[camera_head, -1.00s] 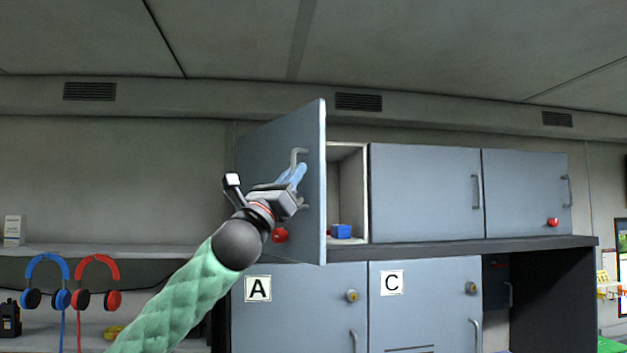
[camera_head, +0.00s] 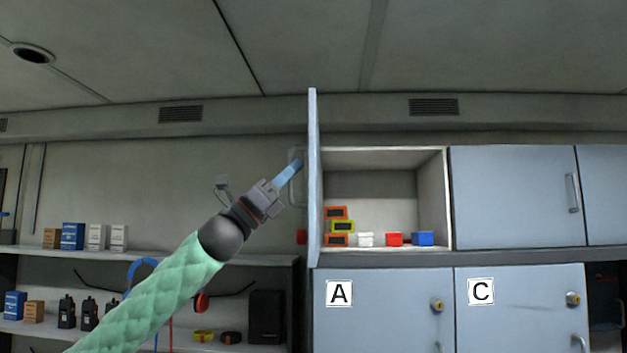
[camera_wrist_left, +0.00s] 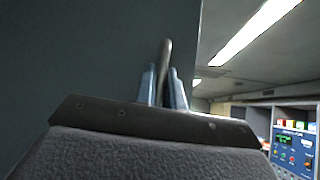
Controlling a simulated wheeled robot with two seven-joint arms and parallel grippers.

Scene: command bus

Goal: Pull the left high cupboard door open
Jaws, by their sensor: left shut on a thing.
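The left high cupboard door (camera_head: 313,170) stands swung well out and shows almost edge-on in the head view. The cupboard behind it (camera_head: 385,158) is open to view. My left gripper (camera_head: 298,166) is at the outer face of the door, shut on the grey bar handle (camera_head: 292,184). In the left wrist view the two blue fingers (camera_wrist_left: 163,88) close around the handle (camera_wrist_left: 164,60), with the dark door face (camera_wrist_left: 110,60) behind it. My right gripper is in neither view.
Lower doors marked A (camera_head: 380,310) and C (camera_head: 525,310) are below. Shelves (camera_head: 180,257) with several items stand left.

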